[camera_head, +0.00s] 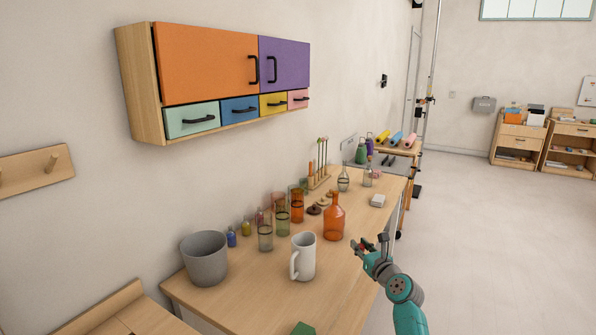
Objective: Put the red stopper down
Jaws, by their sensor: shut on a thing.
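My gripper (365,246) is at the right of the wooden table, close to its right edge. It is shut on a small red piece, which looks like the red stopper (367,246). The fingers hide most of the stopper, so its shape is unclear. An orange glass bottle (334,222) with a narrow neck stands upright on the table, left of my gripper and apart from it.
A white pitcher (303,262) and a grey bucket (205,262) stand on the table (345,285). Several glass vessels line the wall side. A white block (377,201) lies farther back. Bare tabletop shows right of the pitcher. Cabinets (205,62) hang above.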

